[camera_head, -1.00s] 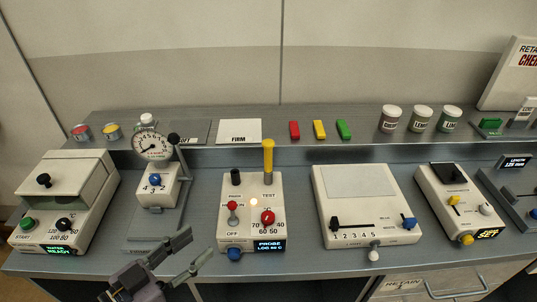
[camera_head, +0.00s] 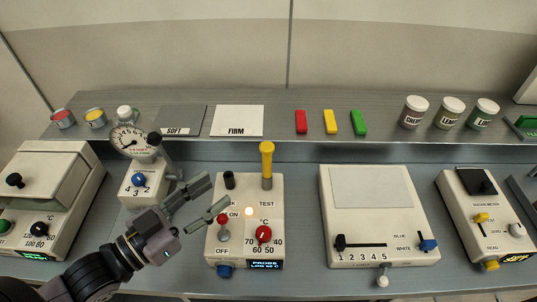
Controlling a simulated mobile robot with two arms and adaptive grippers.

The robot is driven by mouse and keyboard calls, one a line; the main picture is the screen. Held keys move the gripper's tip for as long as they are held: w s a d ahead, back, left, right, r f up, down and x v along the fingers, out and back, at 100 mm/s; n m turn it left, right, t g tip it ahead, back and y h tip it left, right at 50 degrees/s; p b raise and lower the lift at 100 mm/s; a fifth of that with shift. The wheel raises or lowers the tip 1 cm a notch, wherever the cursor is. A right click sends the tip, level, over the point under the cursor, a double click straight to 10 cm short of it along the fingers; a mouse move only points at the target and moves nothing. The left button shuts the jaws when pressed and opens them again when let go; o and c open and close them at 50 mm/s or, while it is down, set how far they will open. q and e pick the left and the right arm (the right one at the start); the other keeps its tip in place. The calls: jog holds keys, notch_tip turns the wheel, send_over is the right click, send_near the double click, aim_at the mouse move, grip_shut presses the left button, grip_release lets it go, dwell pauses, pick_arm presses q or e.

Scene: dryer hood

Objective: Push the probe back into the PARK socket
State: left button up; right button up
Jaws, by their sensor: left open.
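The probe, with its yellow handle (camera_head: 267,157) and grey lower part, stands upright at the TEST side of the white control box (camera_head: 245,200). A short black cylinder (camera_head: 229,180) stands on the same box at the left, above a label of which only a "K" shows; the rest is hidden by my gripper. My left gripper (camera_head: 217,190) is open and empty, its fingertips in front of the box's left side, apart from the probe. My right gripper is not in view.
The box carries a red dial (camera_head: 263,234), an ON/OFF switch (camera_head: 223,229) and a blue knob (camera_head: 224,270). A white slider unit (camera_head: 378,215) stands to the right, with bare bench between.

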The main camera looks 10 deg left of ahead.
aim_at(263, 153)
pick_arm(q)
jog(key=p+x, duration=0.1)
jog(key=x, duration=0.3)
jog(key=p+x, duration=0.1)
jog(key=x, duration=0.4)
jog(key=shift+d+r+p, duration=0.1)
jog(key=shift+r+p, duration=0.15)
jog(key=shift+p, duration=0.05)
jog(key=shift+w+d+f, duration=0.15)
jog(key=shift+w+d, duration=0.2)
jog(key=shift+w, duration=0.15)
jog(key=shift+w+d+p, duration=0.2)
jog(key=shift+w+p, duration=0.2)
jog(key=shift+p, duration=0.05)
jog(key=p+x, duration=0.2)
jog(key=x, duration=0.2)
jog(key=shift+w+a, duration=0.15)
jog(key=shift+w, duration=0.15)
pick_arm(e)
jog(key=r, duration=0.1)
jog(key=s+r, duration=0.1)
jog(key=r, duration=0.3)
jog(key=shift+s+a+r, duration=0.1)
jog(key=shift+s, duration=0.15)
pick_arm(q)
jog(key=shift+c, duration=0.3)
